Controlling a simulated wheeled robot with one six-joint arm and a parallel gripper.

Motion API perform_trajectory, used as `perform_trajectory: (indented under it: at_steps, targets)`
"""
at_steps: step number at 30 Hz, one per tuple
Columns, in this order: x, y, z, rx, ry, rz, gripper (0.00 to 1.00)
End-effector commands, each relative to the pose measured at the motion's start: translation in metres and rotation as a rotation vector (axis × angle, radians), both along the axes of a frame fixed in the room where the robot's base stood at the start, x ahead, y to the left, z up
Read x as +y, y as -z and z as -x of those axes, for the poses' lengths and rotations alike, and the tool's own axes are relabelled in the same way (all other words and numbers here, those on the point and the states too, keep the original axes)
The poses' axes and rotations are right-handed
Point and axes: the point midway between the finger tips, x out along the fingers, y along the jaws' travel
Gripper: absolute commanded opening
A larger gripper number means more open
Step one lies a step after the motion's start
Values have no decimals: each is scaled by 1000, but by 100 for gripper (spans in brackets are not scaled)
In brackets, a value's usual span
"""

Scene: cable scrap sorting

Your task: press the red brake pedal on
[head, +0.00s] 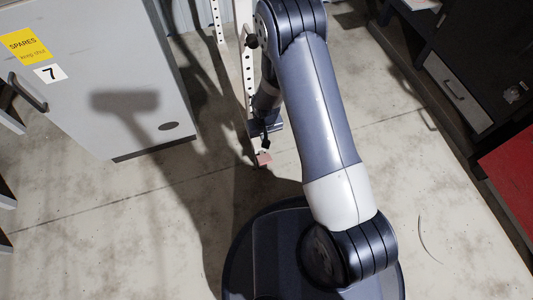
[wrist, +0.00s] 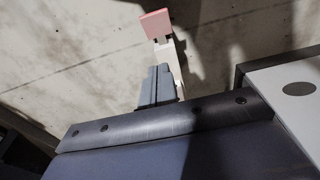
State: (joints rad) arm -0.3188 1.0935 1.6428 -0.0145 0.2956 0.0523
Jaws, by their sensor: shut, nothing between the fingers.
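The red brake pedal (head: 264,158) is a small pinkish-red pad low by the foot of a white perforated post. In the wrist view the pedal (wrist: 156,24) sits at the end of a pale lever, just beyond my fingertips. My gripper (wrist: 158,68) is shut and empty, its two grey fingers side by side and pointing towards the pedal. In the head view my gripper (head: 266,142) is just above the pedal in the picture, partly hidden by my arm. I cannot tell whether the fingertips touch the pedal or its lever.
A grey cabinet (head: 105,85) with a yellow SPARES label and a 7 stands at the left. The white post (head: 246,70) rises beside my arm. A dark unit with a drawer (head: 458,92) and a red surface (head: 510,180) stand at the right. Concrete floor lies bare between.

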Motion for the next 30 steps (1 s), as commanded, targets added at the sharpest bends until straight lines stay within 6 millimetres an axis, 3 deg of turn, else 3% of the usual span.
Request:
perform_trajectory:
  at_steps: [8,21,30]
  targets:
    - [0,21,-1,2,0,1,0]
    - [2,111,-8,3,0,1,0]
    - [-2,135,4,-1,0,1,0]
